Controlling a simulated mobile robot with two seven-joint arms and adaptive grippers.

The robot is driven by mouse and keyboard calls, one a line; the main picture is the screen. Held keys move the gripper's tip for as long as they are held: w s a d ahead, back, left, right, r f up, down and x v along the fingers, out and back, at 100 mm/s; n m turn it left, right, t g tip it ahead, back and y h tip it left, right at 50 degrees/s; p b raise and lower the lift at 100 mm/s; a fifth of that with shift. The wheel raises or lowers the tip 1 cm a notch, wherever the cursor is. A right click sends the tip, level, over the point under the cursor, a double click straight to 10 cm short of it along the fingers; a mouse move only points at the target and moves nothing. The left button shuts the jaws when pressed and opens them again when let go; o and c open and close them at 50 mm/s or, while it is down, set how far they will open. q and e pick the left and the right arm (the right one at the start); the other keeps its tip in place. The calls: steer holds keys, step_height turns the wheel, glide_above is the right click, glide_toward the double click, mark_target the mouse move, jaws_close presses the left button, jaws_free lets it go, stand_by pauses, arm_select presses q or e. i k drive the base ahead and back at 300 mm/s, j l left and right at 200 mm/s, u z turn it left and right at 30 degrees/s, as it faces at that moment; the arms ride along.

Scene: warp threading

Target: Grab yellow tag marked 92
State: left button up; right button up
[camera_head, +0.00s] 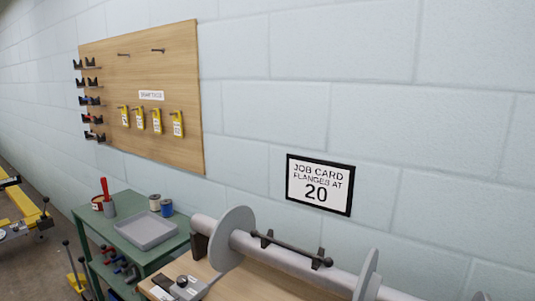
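Several yellow tags hang in a row on the wooden pegboard (170,60) on the wall at the left. From left to right they are a first tag (124,117), a second tag (140,119), a third tag (157,122) and a fourth tag (178,124). Each has a white patch with dark marks. The marks are too small to read, so I cannot tell which one is 92. A white label (151,95) sits above them, its text unclear. Neither of my grippers shows in the head view.
A green cart (88,214) with a grey tray (146,231) and spools stands below the board. A roller with round flanges (233,236) lies along the bench to the right. A framed job card (319,185) reads "FLANGES AT 20".

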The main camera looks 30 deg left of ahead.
mark_target(156, 119)
steer(key=u, duration=1.55)
steer(key=i+j, duration=0.3)
steer(key=i+j+u, duration=0.1)
steer(key=i+j, duration=0.2)
steer(key=i, duration=0.25)
steer(key=i+j, duration=0.3)
steer(key=i, duration=0.15)
